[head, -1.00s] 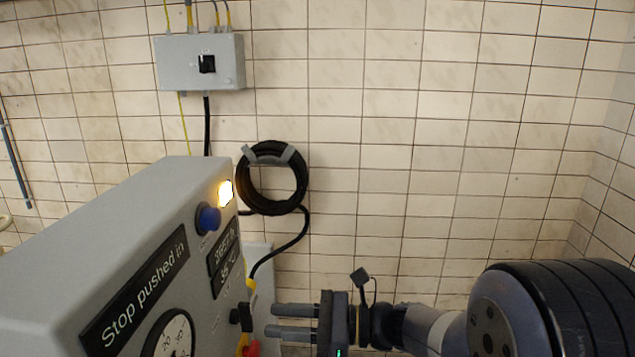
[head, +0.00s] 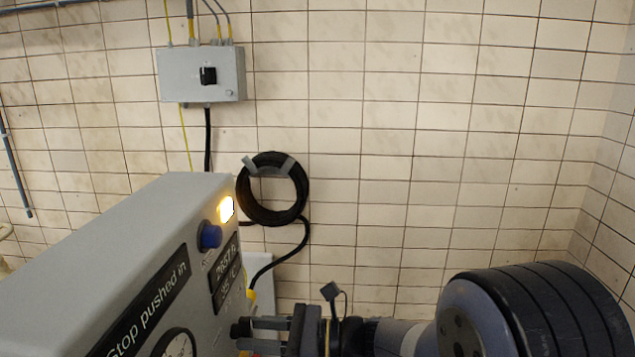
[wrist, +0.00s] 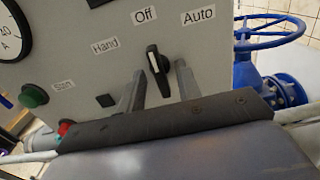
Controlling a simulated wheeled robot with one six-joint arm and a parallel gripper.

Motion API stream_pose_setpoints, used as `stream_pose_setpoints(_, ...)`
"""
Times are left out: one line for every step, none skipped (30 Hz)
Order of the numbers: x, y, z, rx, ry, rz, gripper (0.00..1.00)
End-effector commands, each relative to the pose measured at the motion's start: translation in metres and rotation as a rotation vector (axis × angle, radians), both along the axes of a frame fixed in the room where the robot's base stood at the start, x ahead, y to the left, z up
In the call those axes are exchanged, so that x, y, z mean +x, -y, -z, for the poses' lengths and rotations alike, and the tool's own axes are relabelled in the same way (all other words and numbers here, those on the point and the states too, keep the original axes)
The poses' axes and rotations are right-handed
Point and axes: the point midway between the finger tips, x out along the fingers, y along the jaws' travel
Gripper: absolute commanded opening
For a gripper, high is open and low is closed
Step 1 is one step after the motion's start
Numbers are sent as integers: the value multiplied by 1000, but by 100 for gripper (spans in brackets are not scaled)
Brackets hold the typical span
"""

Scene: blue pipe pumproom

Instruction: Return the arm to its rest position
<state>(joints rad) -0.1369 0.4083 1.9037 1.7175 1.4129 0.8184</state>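My gripper (head: 252,331) is at the bottom of the head view, beside the front face of the grey control cabinet (head: 120,235). In the wrist view my gripper (wrist: 160,76) has its two fingers apart, with a gap between them. A black selector knob (wrist: 156,60) with a white mark shows between the fingertips, under the labels Hand, Off and Auto. Its mark points roughly up, towards Off. I see no clear contact between fingers and knob. My arm reaches in from the lower right of the head view.
The cabinet carries a lit lamp (head: 227,208), a blue button (head: 209,236) and a gauge (head: 177,344). A green button (wrist: 34,95) and a blue valve handwheel (wrist: 270,32) show in the wrist view. A coiled black cable (head: 273,190) hangs on the tiled wall.

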Motion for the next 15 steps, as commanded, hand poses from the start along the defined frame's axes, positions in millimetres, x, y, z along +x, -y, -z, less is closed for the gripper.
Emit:
stream_pose_setpoints(0,5,1,1,1,3,33)
stream_pose_setpoints(0,9,1,1,1,4,33)
stream_pose_setpoints(0,14,2,0,2,4,33)
stream_pose_setpoints(-1,18,2,0,3,5,33)
stream_pose_setpoints(-1,23,2,1,3,5,33)
stream_pose_setpoints(-1,29,2,0,3,5,33)
stream_pose_setpoints(-1,34,2,0,2,6,33)
stream_pose_setpoints(-2,39,2,1,2,6,33)
stream_pose_setpoints(-2,45,2,0,2,5,33)
stream_pose_setpoints(-3,50,2,0,2,6,33)
stream_pose_setpoints(-3,54,2,1,3,6,33)
stream_pose_setpoints(-4,61,2,0,3,5,33)
stream_pose_setpoints(-4,65,2,0,3,5,33)
stream_pose_setpoints(-5,69,2,1,2,5,33)
stream_pose_setpoints(-5,75,2,0,1,5,33)
